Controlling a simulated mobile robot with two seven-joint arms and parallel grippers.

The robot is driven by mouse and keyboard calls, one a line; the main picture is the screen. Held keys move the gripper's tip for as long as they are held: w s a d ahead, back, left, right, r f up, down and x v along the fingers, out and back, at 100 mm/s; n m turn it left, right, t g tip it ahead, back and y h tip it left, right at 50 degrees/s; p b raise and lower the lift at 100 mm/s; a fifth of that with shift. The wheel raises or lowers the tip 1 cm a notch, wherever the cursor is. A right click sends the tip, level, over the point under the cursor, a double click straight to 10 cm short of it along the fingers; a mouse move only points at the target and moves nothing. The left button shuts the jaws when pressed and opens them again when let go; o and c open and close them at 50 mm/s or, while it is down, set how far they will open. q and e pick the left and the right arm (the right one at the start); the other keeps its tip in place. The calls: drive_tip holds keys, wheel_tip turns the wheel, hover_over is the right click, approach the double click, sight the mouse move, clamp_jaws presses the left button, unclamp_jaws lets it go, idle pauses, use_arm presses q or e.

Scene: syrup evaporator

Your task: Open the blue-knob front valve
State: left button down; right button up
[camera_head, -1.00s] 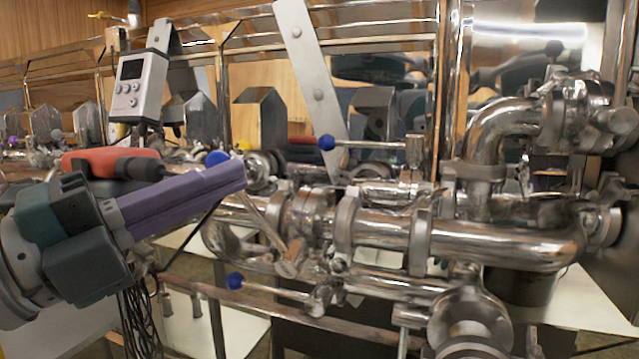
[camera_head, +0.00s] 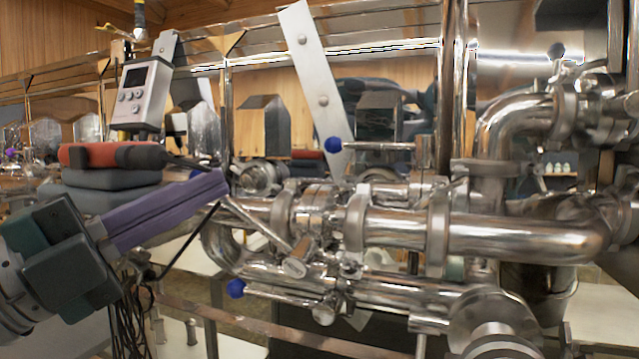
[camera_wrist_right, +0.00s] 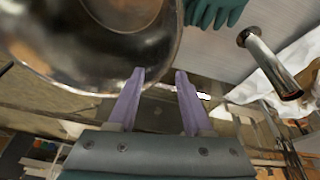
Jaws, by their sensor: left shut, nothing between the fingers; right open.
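In the head view, several steel pipes carry lever valves with blue knobs. One blue knob (camera_head: 333,144) ends a horizontal lever at the upper middle. Another blue knob (camera_head: 236,288) ends a lever low at the front. A third, slanted lever (camera_head: 258,222) runs up behind my left gripper (camera_head: 226,184); its knob is mostly hidden, with a bit of blue showing above the purple fingers. My left gripper is shut and empty, its tip at that lever's upper end; contact cannot be told. My right gripper (camera_wrist_right: 160,75) is open and empty in the right wrist view.
A grey control box (camera_head: 141,95) with a display stands at the upper left, above a red-and-black object (camera_head: 112,155). Thick pipes (camera_head: 500,238) fill the right. In the right wrist view, a large shiny round vessel (camera_wrist_right: 90,45) is close by the fingers, with a green glove-like item (camera_wrist_right: 215,10) beyond.

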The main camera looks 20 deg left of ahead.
use_arm(q)
drive_tip(key=shift+w+a+f, duration=0.15)
drive_tip(key=shift+a+f, duration=0.25)
drive_tip(key=shift+f, duration=0.05)
use_arm(e)
drive_tip(key=shift+w+a+f, duration=0.15)
drive_tip(key=shift+a+f, duration=0.15)
drive_tip(key=shift+f, duration=0.05)
